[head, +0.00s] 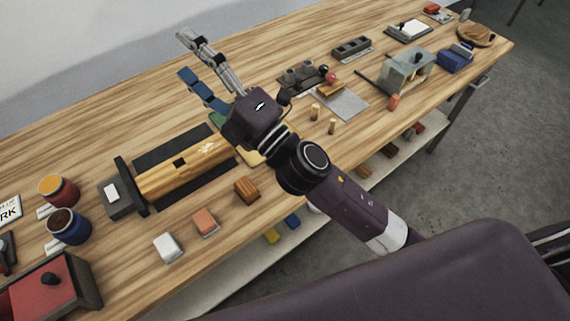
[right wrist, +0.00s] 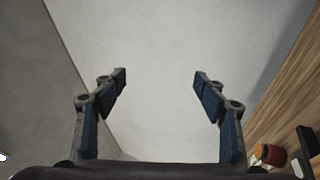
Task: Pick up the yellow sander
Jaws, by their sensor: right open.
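A small yellow block (head: 271,236), possibly the yellow sander, lies on the lower shelf under the bench's front edge; its shape is too small to make out. A green and yellow flat piece (head: 252,156) lies on the bench, partly hidden behind my right gripper's body. My right gripper (head: 185,56) is open and empty, raised above the bench with its fingers pointing to the upper left. In the right wrist view, the gap between its fingers (right wrist: 160,78) shows only pale wall. My left gripper is in neither view.
White (head: 168,248), orange (head: 205,222) and brown (head: 246,190) blocks line the bench's front edge. Red (head: 58,190) and blue (head: 68,227) pots stand left. A blue block (head: 292,222) shares the shelf.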

